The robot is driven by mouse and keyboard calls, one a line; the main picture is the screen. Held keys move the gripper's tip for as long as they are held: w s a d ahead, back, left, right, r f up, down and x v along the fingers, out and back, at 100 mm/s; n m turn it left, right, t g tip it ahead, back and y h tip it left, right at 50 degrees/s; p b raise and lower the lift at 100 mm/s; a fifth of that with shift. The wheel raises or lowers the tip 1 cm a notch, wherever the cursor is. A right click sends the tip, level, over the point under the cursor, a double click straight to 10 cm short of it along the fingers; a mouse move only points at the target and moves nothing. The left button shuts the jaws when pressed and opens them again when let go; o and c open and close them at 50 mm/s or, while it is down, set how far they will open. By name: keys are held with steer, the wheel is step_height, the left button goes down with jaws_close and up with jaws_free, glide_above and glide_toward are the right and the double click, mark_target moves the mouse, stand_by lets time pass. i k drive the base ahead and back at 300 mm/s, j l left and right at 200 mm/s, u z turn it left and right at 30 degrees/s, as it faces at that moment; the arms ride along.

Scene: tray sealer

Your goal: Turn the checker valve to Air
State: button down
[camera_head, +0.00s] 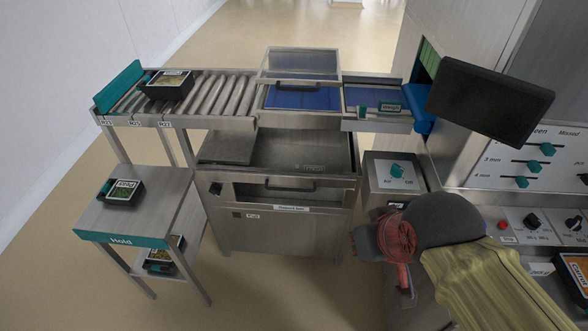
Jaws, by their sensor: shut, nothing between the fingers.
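A small grey box (377,184) stands right of the tray sealer, with a teal knob (397,171) on its sloped panel. Small labels sit beside the knob; one seems to read Off, and the others are too small to read surely. The knob's exact pointing is too small to tell. My gripper (357,244), dark with red parts, is shut and empty. In the picture it is below and a little left of the knob, apart from it. My arm in a yellow sleeve comes from the lower right and hides what is behind it.
The tray sealer (280,236) with its clear lid stands in the middle. A roller conveyor (217,94) runs to its left, above a Hold table (146,207) with packed trays. A black screen (488,98) overhangs at right, above a panel with teal sliders (522,182) and dark knobs.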

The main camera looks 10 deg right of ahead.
mark_target(397, 171)
steer(key=i+j+z, duration=0.3)
steer(key=i, duration=0.2)
steer(key=i+j+z, duration=0.35)
steer(key=i+j, duration=0.05)
steer(key=j, duration=0.1)
